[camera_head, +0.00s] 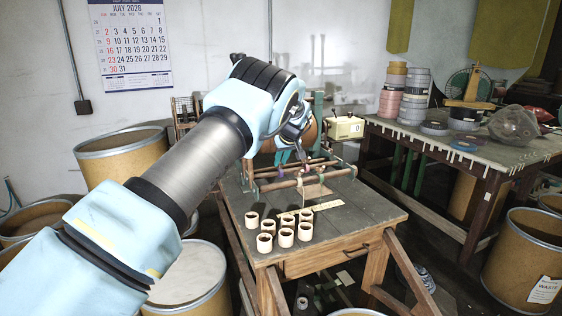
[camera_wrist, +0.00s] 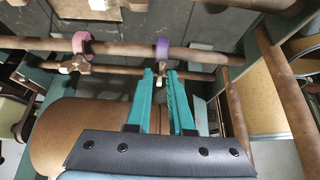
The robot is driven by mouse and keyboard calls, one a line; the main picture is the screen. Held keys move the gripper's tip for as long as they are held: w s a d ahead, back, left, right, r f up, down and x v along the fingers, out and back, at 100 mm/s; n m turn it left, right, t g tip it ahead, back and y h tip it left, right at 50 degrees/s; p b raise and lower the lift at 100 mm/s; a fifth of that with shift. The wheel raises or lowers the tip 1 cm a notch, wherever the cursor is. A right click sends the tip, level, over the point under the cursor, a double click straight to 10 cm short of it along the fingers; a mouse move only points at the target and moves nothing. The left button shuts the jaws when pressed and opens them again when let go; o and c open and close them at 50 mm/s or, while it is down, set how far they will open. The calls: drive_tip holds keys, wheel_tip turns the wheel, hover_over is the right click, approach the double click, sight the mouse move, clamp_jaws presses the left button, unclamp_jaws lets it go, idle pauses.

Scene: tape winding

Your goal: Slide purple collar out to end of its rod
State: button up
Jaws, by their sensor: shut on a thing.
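The purple collar (camera_wrist: 162,48) sits around a brown wooden rod (camera_wrist: 120,48) that runs across the upper part of the wrist view. A small pale tab (camera_wrist: 161,67) sticks out from the collar toward my gripper. My gripper (camera_wrist: 160,73) has teal fingers, which are shut on this tab just below the rod. A pink collar (camera_wrist: 82,43) sits around the same rod further left, with a pale wooden piece below it. In the head view, my arm reaches over the wooden rod frame (camera_head: 312,183) on the workbench, and the collar is too small to make out clearly.
A second rod (camera_wrist: 205,76) lies behind and below the first, and a sloping rod (camera_wrist: 285,95) stands at the right. Several pale cups (camera_head: 286,237) stand on the bench front (camera_head: 345,225). A yellow ruler-like strip (camera_head: 328,205) lies near the frame.

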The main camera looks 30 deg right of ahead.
sight(264, 176)
clamp_jaws()
drive_tip(key=shift+w+a+b, duration=0.2)
drive_tip(key=shift+a+b, duration=0.65)
drive_tip(key=shift+a, duration=0.75)
drive_tip(key=shift+w+a+b, duration=0.2)
drive_tip(key=shift+a+b, duration=0.6)
drive_tip(key=shift+a, duration=0.8)
drive_tip(key=o, duration=0.8)
unclamp_jaws()
drive_tip(key=shift+s+r, duration=0.1)
